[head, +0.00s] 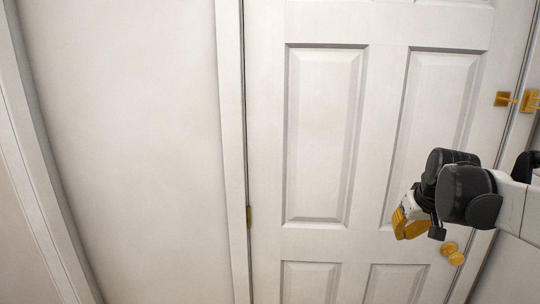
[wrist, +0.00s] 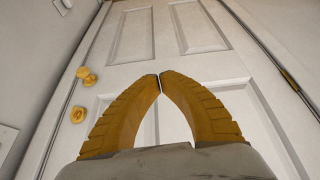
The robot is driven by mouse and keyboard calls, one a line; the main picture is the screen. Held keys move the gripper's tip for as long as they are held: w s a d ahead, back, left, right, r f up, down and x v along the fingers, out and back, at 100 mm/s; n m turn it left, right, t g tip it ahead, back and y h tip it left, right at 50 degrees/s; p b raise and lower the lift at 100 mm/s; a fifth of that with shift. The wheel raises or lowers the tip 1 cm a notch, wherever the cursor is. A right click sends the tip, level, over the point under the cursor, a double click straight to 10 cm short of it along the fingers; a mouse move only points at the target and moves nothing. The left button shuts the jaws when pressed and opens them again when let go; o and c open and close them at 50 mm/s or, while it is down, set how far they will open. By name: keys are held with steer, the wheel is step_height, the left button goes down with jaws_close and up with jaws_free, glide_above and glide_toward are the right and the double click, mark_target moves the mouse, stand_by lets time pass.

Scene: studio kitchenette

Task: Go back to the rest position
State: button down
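My gripper (head: 409,224) has yellow fingers and shows at the right in the head view, at the end of my black and white arm. It is in front of a white panelled door (head: 265,160), near the brass knob (head: 452,253). In the wrist view my gripper (wrist: 159,77) has its two ridged fingertips together, with nothing visible between them. The door (wrist: 150,48) fills most of that view. Brass knobs (wrist: 86,76) show to the left of the fingers, apart from them.
A brass latch (head: 503,99) sits at the door's upper right edge. A brass hinge (head: 248,217) is on its left edge. A plain white wall (head: 130,150) lies left of the door frame (head: 231,150). A white wall plate (wrist: 7,140) shows at the left in the wrist view.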

steer(key=s+a+f+t+b, duration=0.1)
steer(key=s+a+f, duration=0.3)
steer(key=s+a, duration=0.3)
steer(key=s+a+f+b, duration=0.1)
steer(key=s+a+f, duration=0.4)
steer(key=s, duration=1)
steer(key=a, duration=0.3)
steer(key=shift+t+y+b, duration=0.3)
steer(key=shift+t+b, duration=0.05)
steer(key=shift+t, duration=0.05)
steer(key=shift+a, duration=0.1)
